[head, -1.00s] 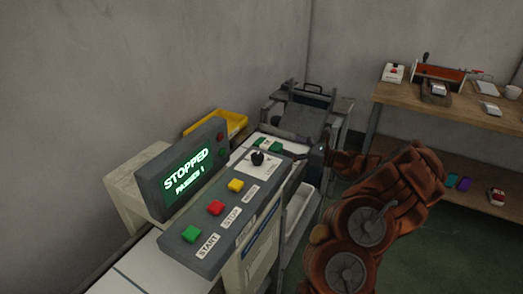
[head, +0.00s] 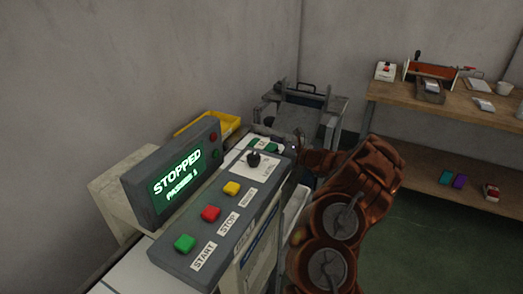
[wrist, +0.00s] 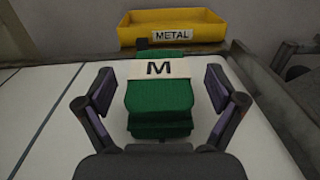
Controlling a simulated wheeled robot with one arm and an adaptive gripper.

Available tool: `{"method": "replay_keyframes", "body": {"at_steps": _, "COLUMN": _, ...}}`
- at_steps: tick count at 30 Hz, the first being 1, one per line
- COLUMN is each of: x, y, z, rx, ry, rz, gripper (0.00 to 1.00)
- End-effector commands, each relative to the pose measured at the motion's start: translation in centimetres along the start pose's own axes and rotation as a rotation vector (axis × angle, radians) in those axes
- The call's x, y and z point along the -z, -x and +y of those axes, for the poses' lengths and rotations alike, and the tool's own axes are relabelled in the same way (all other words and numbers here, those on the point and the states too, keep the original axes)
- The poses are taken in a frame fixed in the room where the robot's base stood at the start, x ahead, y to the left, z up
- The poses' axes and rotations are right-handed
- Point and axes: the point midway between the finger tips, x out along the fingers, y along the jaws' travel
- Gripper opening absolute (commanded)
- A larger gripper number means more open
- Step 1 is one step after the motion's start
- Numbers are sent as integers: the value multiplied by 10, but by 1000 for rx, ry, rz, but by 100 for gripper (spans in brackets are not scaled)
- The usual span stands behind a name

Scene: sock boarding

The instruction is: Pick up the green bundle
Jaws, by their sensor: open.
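The green bundle (wrist: 160,98) lies on the white surface (wrist: 40,110) in the wrist view, with a white band marked "M" across its far part. My gripper (wrist: 160,88) is open, with one finger on each side of the bundle and a visible gap on both sides. The fingers do not appear to touch it. In the head view a small part of green (head: 270,147) shows beyond the control panel, beside my gripper (head: 288,150), largely hidden.
A yellow bin (wrist: 172,28) labelled "METAL" stands just beyond the bundle. The control panel (head: 222,215) has several buttons and a screen (head: 177,175) reading "STOPPED". A wooden bench (head: 450,105) with several items is at the right. A grey machine (head: 300,110) stands behind.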

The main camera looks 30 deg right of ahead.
Motion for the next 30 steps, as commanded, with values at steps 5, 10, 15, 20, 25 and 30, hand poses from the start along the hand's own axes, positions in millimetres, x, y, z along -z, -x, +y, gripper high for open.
{"method": "replay_keyframes", "body": {"at_steps": 5, "x": 0, "y": -16, "z": 1, "rx": -2, "ry": 0, "rz": 1, "gripper": 94}}
{"method": "replay_keyframes", "body": {"at_steps": 10, "x": 0, "y": -17, "z": 1, "rx": -1, "ry": 0, "rz": 0, "gripper": 94}}
{"method": "replay_keyframes", "body": {"at_steps": 15, "x": 0, "y": -17, "z": 1, "rx": -1, "ry": 0, "rz": 0, "gripper": 85}}
{"method": "replay_keyframes", "body": {"at_steps": 20, "x": 0, "y": -17, "z": 1, "rx": -1, "ry": 0, "rz": 0, "gripper": 69}}
{"method": "replay_keyframes", "body": {"at_steps": 25, "x": 0, "y": -17, "z": 1, "rx": -1, "ry": 0, "rz": 0, "gripper": 51}}
{"method": "replay_keyframes", "body": {"at_steps": 30, "x": 0, "y": -17, "z": 1, "rx": -1, "ry": 0, "rz": 0, "gripper": 33}}
